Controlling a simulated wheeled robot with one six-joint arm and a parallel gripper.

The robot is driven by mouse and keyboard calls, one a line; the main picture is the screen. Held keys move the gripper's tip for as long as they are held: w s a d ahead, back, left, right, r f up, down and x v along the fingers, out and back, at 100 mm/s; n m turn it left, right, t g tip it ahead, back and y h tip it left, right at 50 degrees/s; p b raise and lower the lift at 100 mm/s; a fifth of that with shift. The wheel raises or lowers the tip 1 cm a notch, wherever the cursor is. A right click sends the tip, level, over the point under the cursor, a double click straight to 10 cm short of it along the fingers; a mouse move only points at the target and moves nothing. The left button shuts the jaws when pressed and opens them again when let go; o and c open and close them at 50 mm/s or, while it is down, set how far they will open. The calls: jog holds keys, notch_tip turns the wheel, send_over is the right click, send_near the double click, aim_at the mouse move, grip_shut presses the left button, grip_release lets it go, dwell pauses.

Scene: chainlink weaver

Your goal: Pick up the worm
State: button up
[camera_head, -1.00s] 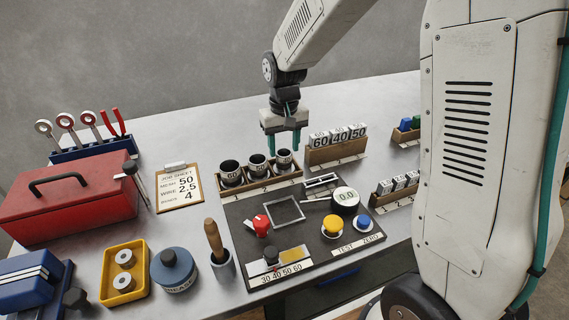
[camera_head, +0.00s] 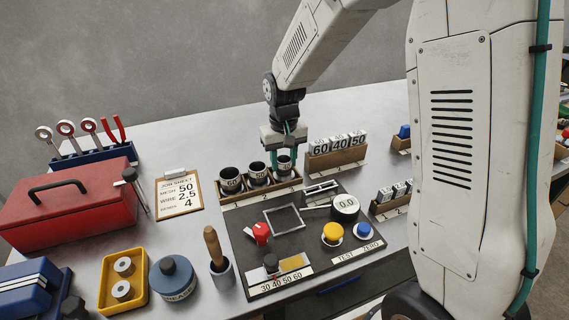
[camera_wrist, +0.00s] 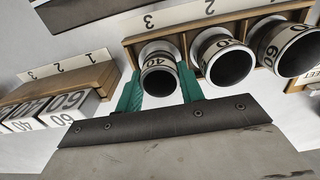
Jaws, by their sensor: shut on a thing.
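Three short, hollow dark cylinders with white number bands stand in a wooden rack (camera_head: 246,196). The rightmost in the head view, the worm marked 40 (camera_head: 285,166), is between the green fingers of my gripper (camera_head: 284,158). In the wrist view my gripper (camera_wrist: 160,88) is shut on this worm (camera_wrist: 158,72), one finger on each side. The worm is still at its place in the rack. The other two cylinders, left (camera_head: 230,180) and middle (camera_head: 257,172), stand beside it. The left one is marked 60. The worm's lower part is hidden by the rack.
A block rack (camera_head: 335,158) with tiles marked 60, 40, 50 stands close right of my gripper. A dark panel (camera_head: 262,280) with buttons and a round gauge (camera_head: 345,206) lies in front. A clipboard (camera_head: 180,195) and red toolbox (camera_head: 70,208) are left. The table behind the rack is clear.

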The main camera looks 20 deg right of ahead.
notch_tip(320, 180, up, 3)
jog(key=shift+r, duration=0.1)
jog(key=s+a+r, duration=0.1)
jog(key=s+a, duration=0.7)
jog(key=s, duration=0.5)
jog(key=shift+s+a+r, duration=0.2)
jog(key=shift+s+r, duration=0.1)
